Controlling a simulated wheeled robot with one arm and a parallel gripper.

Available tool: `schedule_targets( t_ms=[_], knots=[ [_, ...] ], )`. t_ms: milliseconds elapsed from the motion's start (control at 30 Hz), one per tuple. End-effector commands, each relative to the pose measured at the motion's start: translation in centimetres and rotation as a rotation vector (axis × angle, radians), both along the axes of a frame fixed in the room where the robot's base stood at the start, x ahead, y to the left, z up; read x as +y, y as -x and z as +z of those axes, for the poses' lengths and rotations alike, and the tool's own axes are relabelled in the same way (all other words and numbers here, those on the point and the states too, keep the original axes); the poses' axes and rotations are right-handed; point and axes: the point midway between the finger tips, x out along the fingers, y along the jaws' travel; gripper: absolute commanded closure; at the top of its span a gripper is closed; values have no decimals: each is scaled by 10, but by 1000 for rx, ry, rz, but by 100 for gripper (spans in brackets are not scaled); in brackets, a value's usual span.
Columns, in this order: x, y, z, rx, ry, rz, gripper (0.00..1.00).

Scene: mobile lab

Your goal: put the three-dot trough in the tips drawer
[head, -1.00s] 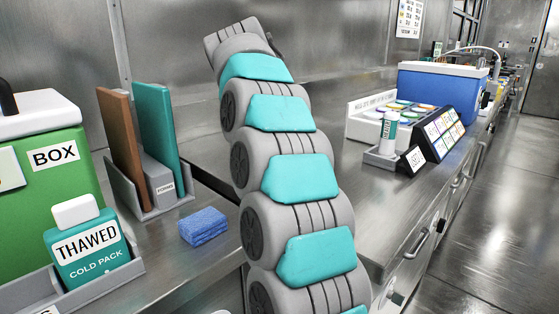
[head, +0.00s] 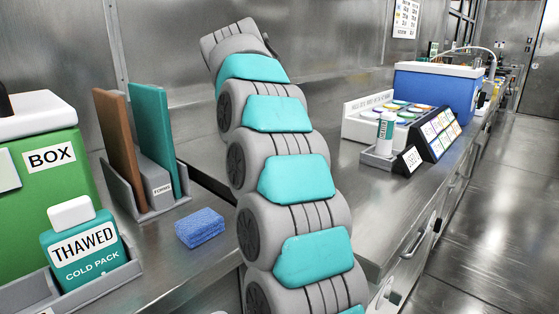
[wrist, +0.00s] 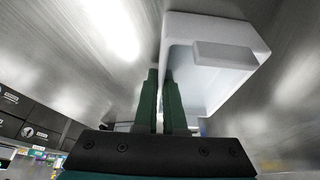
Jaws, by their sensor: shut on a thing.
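In the wrist view, my gripper (wrist: 160,100) has its two dark green fingers close together. They are shut on a white, hollow, box-like piece, the trough (wrist: 217,30), which extends up and to the right of the fingertips. No dots show on the side of it that I see. In the head view, my arm rises through the middle and bends away at the top, and the gripper and trough are out of sight. Drawer fronts with handles (head: 413,243) run below the right-hand bench. I cannot read a tips label on any of them.
A green box (head: 45,185), a cold pack marked THAWED (head: 90,248), a rack with upright boards (head: 152,135) and a blue sponge (head: 200,228) stand at left. A blue container (head: 437,95) and a white tube (head: 386,138) sit on the right bench. The floor (head: 500,220) at right is clear.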

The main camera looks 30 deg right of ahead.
Motion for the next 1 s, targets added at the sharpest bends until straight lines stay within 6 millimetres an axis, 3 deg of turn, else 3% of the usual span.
schedule_targets(
  t_ms=[533,1000],
  knots=[
    [1,3,39,-1,3,-1,100],
    [60,82,45,-2,1,1,100]
  ],
)
